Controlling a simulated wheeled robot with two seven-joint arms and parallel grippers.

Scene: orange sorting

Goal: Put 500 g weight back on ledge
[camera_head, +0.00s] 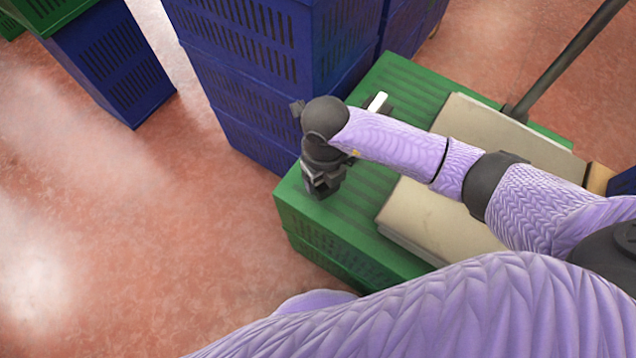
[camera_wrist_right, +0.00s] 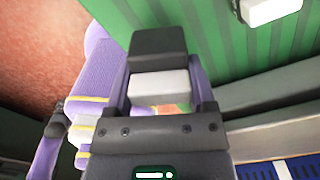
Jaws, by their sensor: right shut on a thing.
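My right gripper (camera_head: 322,190) hangs over the near left corner of the green crate (camera_head: 300,218) in the head view. In the right wrist view, the right gripper (camera_wrist_right: 162,85) is shut on a small block with a dark face and a pale grey face, which I take to be the 500 g weight (camera_wrist_right: 160,90). No marking on it can be read. In the head view the arm and gripper mostly hide it. Whether it touches the green surface I cannot tell. My left gripper is not in view.
A pale block (camera_head: 377,102) sits on the crate's ribbed top beyond my forearm; it also shows in the wrist view (camera_wrist_right: 270,10). A beige slab (camera_head: 440,220) covers the crate's right part. Blue crates (camera_head: 265,75) stand stacked behind.

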